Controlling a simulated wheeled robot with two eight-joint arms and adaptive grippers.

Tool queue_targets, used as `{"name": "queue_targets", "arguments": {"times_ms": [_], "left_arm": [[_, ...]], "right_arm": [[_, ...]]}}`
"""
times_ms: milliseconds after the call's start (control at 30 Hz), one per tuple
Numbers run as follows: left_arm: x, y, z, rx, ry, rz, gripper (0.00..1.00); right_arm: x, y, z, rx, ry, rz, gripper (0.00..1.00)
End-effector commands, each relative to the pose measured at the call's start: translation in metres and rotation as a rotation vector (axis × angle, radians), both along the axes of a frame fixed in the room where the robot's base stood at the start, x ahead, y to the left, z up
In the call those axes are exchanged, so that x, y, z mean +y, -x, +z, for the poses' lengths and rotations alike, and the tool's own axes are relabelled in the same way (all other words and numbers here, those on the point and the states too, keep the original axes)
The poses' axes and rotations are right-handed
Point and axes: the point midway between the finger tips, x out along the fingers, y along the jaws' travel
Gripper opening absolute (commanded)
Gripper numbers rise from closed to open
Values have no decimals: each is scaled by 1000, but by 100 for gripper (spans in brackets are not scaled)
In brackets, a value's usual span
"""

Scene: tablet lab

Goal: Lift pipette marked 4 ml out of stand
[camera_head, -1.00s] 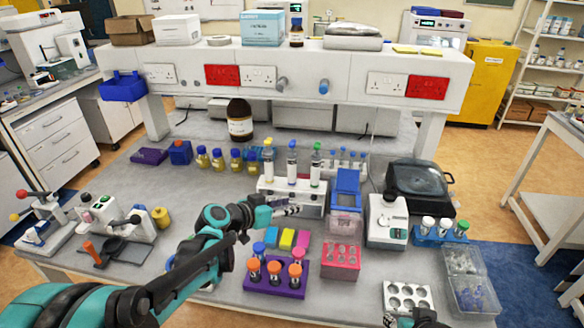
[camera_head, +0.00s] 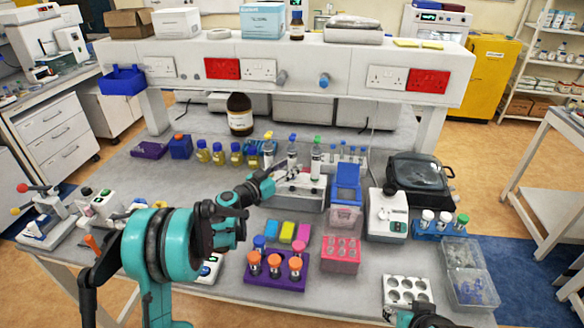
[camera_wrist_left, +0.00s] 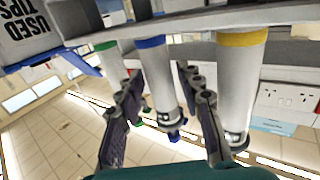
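The stand (camera_head: 310,204) is a white rack in the middle of the bench, holding three upright pipettes with a yellow-top (camera_head: 268,150), blue-top (camera_head: 291,152) and green-top (camera_head: 316,162) end. No volume mark is legible. My left gripper (camera_head: 279,172) is at the front of the stand. In the left wrist view, the picture is inverted and my left gripper (camera_wrist_left: 160,78) is open, with one finger on each side of the blue-banded pipette (camera_wrist_left: 157,92). The green-banded (camera_wrist_left: 112,65) and yellow-banded (camera_wrist_left: 236,85) pipettes lie outside the fingers. My right gripper (camera_head: 424,318) is only partly visible at the bottom edge.
A used-tips box (camera_head: 346,205) with a blue top stands right of the stand. A purple tube rack (camera_head: 275,280), a pink rack (camera_head: 340,262) and coloured blocks (camera_head: 287,232) lie in front.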

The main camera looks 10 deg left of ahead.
Motion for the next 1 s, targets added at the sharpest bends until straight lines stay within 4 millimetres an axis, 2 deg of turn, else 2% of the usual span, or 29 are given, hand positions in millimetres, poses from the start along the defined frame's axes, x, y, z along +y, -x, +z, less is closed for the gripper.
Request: {"name": "queue_targets", "arguments": {"times_ms": [100,333,367,400,500,1000], "left_arm": [[-7,-10,-1,0,0,-1,37],[-7,-11,1,0,0,1,37],[-7,-11,1,0,0,0,34],[-7,-11,1,0,0,0,23],[-7,-11,1,0,0,0,0],[-7,-11,5,0,0,0,0]], "right_arm": [[0,0,-3,0,0,0,40],[0,0,-3,0,0,0,40],[0,0,-3,0,0,0,40],[0,0,-3,0,0,0,40],[0,0,-3,0,0,0,40],[0,0,-1,0,0,0,40]]}}
